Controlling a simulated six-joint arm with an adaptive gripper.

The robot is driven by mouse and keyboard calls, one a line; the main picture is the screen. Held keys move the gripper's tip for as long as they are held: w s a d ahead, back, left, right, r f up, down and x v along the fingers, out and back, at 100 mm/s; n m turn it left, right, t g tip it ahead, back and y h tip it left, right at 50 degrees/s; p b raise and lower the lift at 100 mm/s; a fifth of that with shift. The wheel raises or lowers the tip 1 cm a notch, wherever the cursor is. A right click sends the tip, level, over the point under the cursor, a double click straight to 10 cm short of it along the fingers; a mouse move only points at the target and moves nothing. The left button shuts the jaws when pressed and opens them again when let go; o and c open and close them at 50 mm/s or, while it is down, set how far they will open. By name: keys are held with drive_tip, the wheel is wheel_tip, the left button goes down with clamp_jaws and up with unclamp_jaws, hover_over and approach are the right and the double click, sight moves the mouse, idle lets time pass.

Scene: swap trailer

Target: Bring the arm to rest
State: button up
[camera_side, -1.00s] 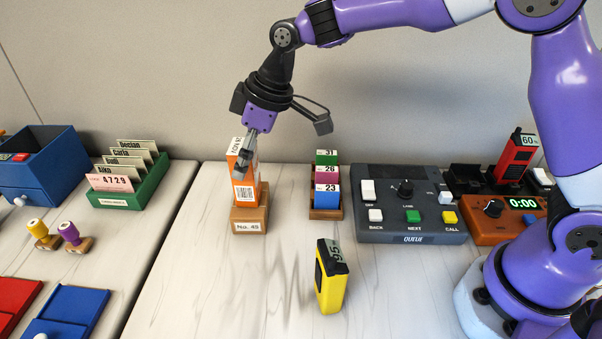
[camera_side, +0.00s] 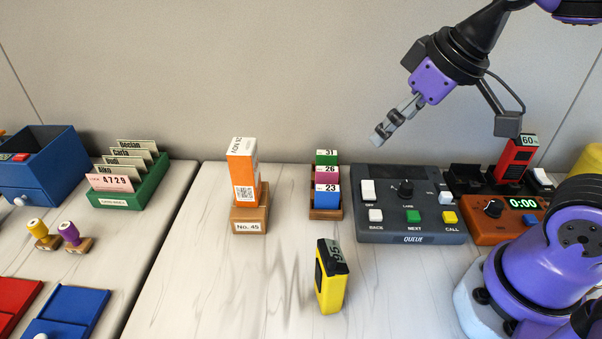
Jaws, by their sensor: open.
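My gripper (camera_side: 396,120) is in the upper right of the side view, raised in the air above the dark queue control box (camera_side: 412,237). It points down and to the left, and nothing shows between its fingers. An orange and white box (camera_side: 243,172) stands upright in a wooden holder (camera_side: 249,222) labelled "No. 45", well to the left of my gripper and apart from it.
A yellow and black device (camera_side: 330,276) stands alone on the front table. A rack of numbered cards (camera_side: 326,190) is beside the queue box. An orange timer (camera_side: 490,232) and a red device (camera_side: 513,160) stand at right. A green card tray (camera_side: 130,190) and blue box (camera_side: 45,180) are at left.

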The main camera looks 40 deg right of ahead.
drive_tip(key=shift+m+h, duration=0.3)
drive_tip(key=shift+m, duration=0.5)
drive_tip(key=s, duration=0.1)
drive_tip(key=s+d+f, duration=0.2)
drive_tip(key=shift+s, duration=0.1)
idle(0.4)
